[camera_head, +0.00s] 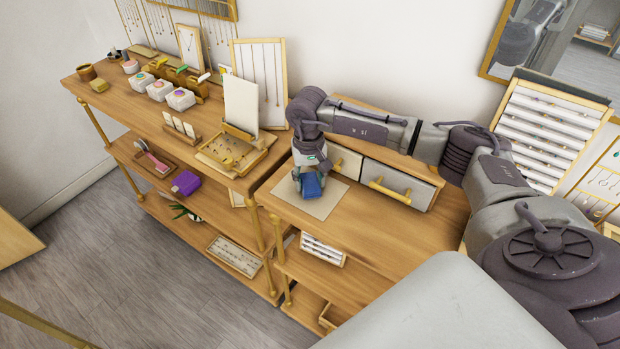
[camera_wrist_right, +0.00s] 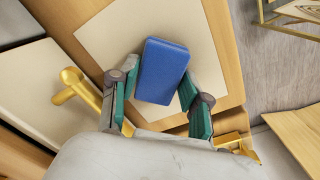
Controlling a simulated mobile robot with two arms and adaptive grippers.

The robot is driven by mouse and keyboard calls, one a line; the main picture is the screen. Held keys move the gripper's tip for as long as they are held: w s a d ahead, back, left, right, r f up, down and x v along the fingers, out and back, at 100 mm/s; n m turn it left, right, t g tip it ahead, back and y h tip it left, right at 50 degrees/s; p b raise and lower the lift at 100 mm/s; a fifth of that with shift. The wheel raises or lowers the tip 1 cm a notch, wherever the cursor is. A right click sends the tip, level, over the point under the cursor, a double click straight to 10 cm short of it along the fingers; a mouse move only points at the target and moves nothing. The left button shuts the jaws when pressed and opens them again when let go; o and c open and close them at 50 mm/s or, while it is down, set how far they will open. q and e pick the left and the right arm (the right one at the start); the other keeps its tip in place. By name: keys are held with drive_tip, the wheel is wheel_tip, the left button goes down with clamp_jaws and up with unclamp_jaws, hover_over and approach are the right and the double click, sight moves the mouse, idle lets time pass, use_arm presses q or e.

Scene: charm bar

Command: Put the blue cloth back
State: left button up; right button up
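The blue cloth (camera_head: 311,186) is a small, folded-looking blue block over the pale mat (camera_head: 325,207) on the right-hand wooden stand. My right gripper (camera_head: 309,179) points down there. In the right wrist view, the blue cloth (camera_wrist_right: 162,72) sits between the green-sided fingers of the right gripper (camera_wrist_right: 159,78), which appear to close on its two sides. Its far end sticks out beyond the fingertips. Whether its lower edge touches the mat is hard to tell. My left gripper is not in view.
Two grey drawers with gold handles (camera_head: 390,191) stand behind the mat. A necklace board (camera_head: 262,70) and an earring tray (camera_head: 231,152) are to the left. A purple item (camera_head: 186,182) lies on the left shelf below. The stand's top (camera_head: 395,235) is bare right of the mat.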

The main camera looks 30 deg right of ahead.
sight(309, 181)
drive_tip(key=o, duration=0.4)
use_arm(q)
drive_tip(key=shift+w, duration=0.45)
use_arm(e)
drive_tip(key=shift+r, duration=0.2)
drive_tip(key=shift+w+r, duration=0.1)
drive_tip(key=shift+r, duration=0.1)
use_arm(q)
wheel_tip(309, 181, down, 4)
drive_tip(key=b, duration=0.4)
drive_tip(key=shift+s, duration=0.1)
use_arm(e)
wheel_tip(309, 181, up, 12)
drive_tip(key=shift+a+f, duration=0.1)
drive_tip(key=shift+f, duration=0.15)
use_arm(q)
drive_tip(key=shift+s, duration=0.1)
